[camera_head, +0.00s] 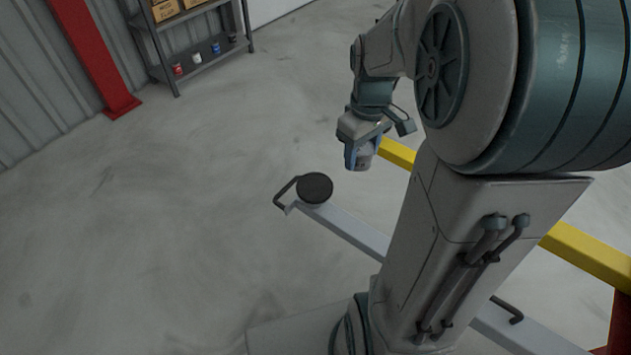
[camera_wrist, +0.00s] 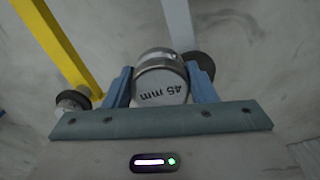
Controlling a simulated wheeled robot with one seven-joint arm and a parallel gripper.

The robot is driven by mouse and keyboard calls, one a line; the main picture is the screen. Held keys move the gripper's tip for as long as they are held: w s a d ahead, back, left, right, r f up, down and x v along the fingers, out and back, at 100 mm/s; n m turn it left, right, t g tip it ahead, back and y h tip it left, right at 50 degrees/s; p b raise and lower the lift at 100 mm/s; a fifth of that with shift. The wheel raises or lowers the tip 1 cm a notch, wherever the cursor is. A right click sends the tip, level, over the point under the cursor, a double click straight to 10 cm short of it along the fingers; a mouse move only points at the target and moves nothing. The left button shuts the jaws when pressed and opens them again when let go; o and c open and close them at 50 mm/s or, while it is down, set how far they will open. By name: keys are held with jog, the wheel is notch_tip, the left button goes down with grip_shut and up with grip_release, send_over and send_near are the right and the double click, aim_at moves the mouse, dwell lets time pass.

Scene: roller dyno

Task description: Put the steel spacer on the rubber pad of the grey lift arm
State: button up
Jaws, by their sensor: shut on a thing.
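The steel spacer (camera_wrist: 160,82) is a short shiny cylinder marked "45 mm" on its end face. My gripper (camera_wrist: 160,88) is shut on it, with a blue finger on each side. In the head view my gripper (camera_head: 359,158) hangs above and to the right of the round black rubber pad (camera_head: 314,187), with the spacer (camera_head: 366,157) partly hidden between the fingers. The pad sits at the end of the grey lift arm (camera_head: 350,230), and nothing lies on it. In the wrist view the pad (camera_wrist: 203,64) shows partly behind the spacer and right finger.
A yellow lift arm (camera_head: 585,252) runs behind my arm; in the wrist view it (camera_wrist: 55,45) ends at a round pad (camera_wrist: 72,102) with a metal piece on it. A shelf (camera_head: 205,58) stands far back.

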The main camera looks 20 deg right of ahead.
send_over(316, 187)
notch_tip(316, 187, down, 6)
jog(key=shift+r, duration=0.2)
jog(key=shift+f+b, duration=0.45)
jog(key=shift+f, duration=1.55)
jog(key=shift+f, duration=0.2)
jog(key=o, duration=1.2)
jog(key=shift+r, duration=0.15)
notch_tip(316, 187, up, 12)
jog(key=p, duration=0.2)
jog(key=s+m, duration=0.1)
jog(key=s, duration=0.3)
jog(key=s+m+t, duration=0.1)
jog(key=s+m, duration=0.1)
jog(key=s, duration=0.3)
jog(key=s+r+m+t, duration=0.1)
jog(key=s, duration=0.3)
jog(key=shift+s+a+m, duration=0.2)
jog(key=shift+a+m, duration=0.1)
